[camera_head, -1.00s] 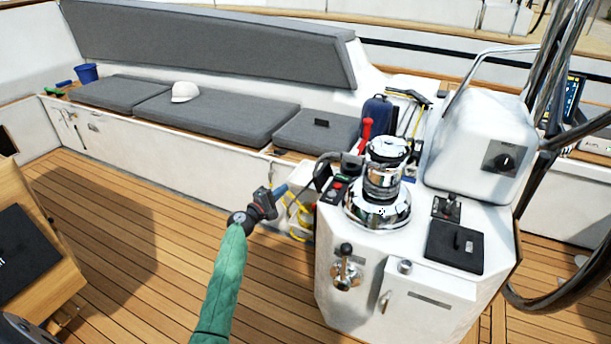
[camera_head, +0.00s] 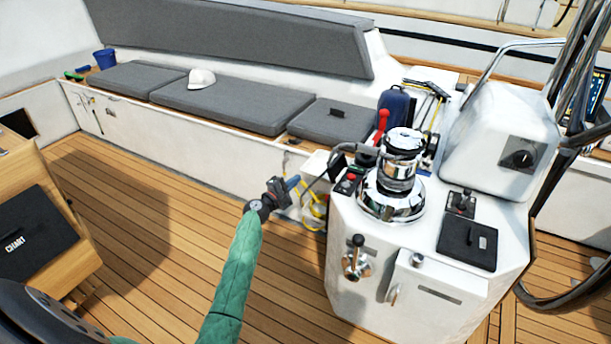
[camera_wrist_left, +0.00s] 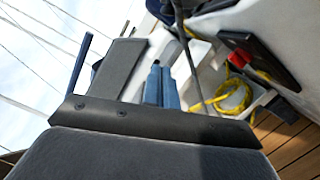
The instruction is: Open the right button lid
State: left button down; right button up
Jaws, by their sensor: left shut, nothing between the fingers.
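A small black button panel with red buttons (camera_head: 350,179) sits on the left edge of the white console (camera_head: 400,265), left of the chrome winch. Its lids are too small to tell apart, so I cannot say how the right one stands. My left gripper (camera_head: 295,181) is left of the console, over the deck, apart from the panel. Its blue fingers (camera_wrist_left: 162,86) are together and empty in the left wrist view. That view also shows something red (camera_wrist_left: 238,60) beside a dark plate, which I cannot identify for certain. My right gripper is not in view.
The chrome winch (camera_head: 400,165) and a red handle (camera_head: 382,124) stand close to the panel. A yellow rope (camera_head: 316,212) hangs beside the console. A cushioned bench (camera_head: 240,105) runs behind. Wooden deck (camera_head: 150,220) lies open to the left.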

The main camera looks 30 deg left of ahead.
aim_at(335, 168)
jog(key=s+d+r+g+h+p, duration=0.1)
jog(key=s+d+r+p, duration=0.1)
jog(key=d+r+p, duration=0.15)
pick_arm(q)
jog(key=w+d+r, duration=0.2)
jog(key=w+d, duration=0.3)
jog(key=w, duration=0.4)
jog(key=shift+d, duration=0.4)
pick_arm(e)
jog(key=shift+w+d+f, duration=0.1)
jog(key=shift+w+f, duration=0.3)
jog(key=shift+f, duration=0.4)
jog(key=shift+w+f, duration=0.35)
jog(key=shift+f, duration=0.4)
pick_arm(q)
jog(key=shift+d+r+m+g+b, duration=0.15)
jog(key=shift+d+r+m+b, duration=0.2)
jog(key=shift+m, duration=0.4)
jog(key=shift+d+r+m+g, duration=0.15)
jog(key=shift+r+m, duration=0.3)
jog(key=shift+m, duration=0.3)
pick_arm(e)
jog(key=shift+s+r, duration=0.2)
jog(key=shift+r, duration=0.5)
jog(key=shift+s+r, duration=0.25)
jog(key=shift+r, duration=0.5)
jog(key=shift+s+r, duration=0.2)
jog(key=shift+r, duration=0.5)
